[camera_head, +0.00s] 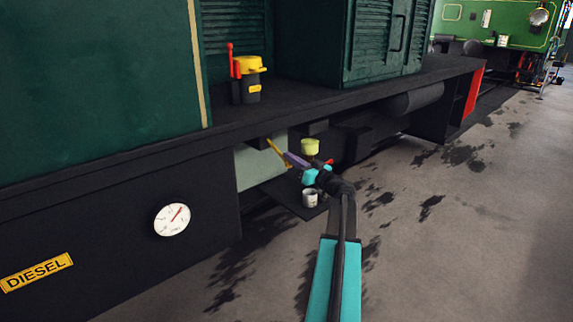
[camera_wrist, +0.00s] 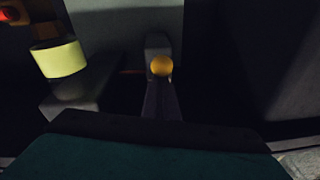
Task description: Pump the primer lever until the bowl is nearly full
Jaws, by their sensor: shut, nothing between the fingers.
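The yellow primer lever (camera_head: 275,147) slants out of the recess below the running board in the head view. Its round yellow knob (camera_wrist: 162,65) faces me in the wrist view. My gripper (camera_head: 290,157) is shut and empty, with its tips close to the lever's end; in the wrist view its dark fingers (camera_wrist: 160,98) point at the knob. I cannot tell whether they touch it. The pale yellow bowl (camera_head: 310,146) is just right of my gripper, and it shows at the left in the wrist view (camera_wrist: 58,58). Its fill level is not clear.
A small grey tin (camera_head: 309,197) stands on the dark shelf below my wrist. A dial gauge (camera_head: 172,219) is on the side panel. A yellow device with a red handle (camera_head: 246,78) stands on the running board. The floor at right is clear.

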